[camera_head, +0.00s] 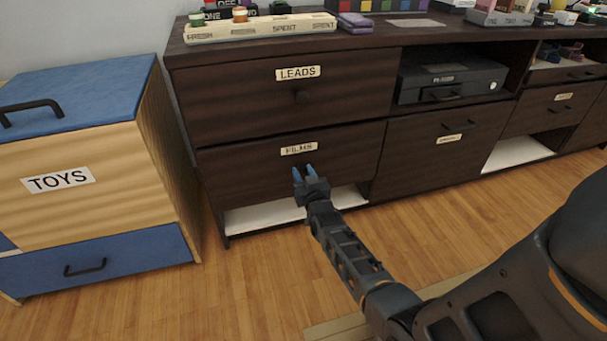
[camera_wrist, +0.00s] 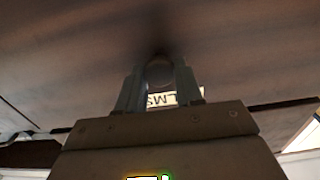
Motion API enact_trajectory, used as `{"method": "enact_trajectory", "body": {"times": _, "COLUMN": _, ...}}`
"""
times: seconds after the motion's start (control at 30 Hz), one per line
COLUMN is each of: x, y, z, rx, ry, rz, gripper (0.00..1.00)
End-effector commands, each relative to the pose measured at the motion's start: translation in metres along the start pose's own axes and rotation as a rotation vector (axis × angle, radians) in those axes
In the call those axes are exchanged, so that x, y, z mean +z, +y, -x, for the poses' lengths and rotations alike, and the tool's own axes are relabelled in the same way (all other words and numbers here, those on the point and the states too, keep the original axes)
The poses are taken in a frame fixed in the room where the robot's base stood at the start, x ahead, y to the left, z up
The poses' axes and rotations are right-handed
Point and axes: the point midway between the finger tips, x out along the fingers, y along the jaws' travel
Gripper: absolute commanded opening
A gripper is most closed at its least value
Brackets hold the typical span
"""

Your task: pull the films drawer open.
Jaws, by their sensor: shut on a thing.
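The films drawer (camera_head: 240,177) is the lower left dark wood front of the long cabinet, with a FILMS label (camera_head: 299,148). Its front looks about flush with the cabinet, with no clear gap along its top edge. My gripper (camera_head: 304,171) is at the drawer front just below the label, its blue fingers pointing at the wood. In the wrist view, my gripper (camera_wrist: 159,82) is shut on the round dark drawer knob (camera_wrist: 160,70). The label (camera_wrist: 162,99) shows upside down behind the fingers and is partly hidden. The knob is hidden in the head view.
A blue and wood TOYS chest (camera_head: 90,155) stands at left. A white shelf (camera_head: 262,216) shows below the films drawer. Bare wooden floor (camera_head: 240,290) lies in front.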

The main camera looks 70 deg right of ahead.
Motion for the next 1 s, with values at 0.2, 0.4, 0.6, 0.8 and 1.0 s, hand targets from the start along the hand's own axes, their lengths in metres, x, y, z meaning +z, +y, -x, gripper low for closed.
{"method": "enact_trajectory", "body": {"times": 0.2, "x": -0.002, "y": 0.0, "z": 0.007, "rx": -0.001, "ry": -0.003, "rz": 0.001, "gripper": 0.0}}
{"method": "enact_trajectory", "body": {"times": 0.4, "x": -0.005, "y": 0.0, "z": 0.037, "rx": -0.003, "ry": -0.007, "rz": 0.003, "gripper": 0.0}}
{"method": "enact_trajectory", "body": {"times": 0.6, "x": -0.007, "y": 0.0, "z": 0.087, "rx": -0.003, "ry": -0.008, "rz": 0.002, "gripper": 0.0}}
{"method": "enact_trajectory", "body": {"times": 0.8, "x": -0.005, "y": 0.001, "z": 0.144, "rx": -0.001, "ry": -0.008, "rz": 0.001, "gripper": 0.0}}
{"method": "enact_trajectory", "body": {"times": 1.0, "x": -0.002, "y": 0.001, "z": 0.197, "rx": 0.0, "ry": -0.005, "rz": 0.002, "gripper": 0.0}}
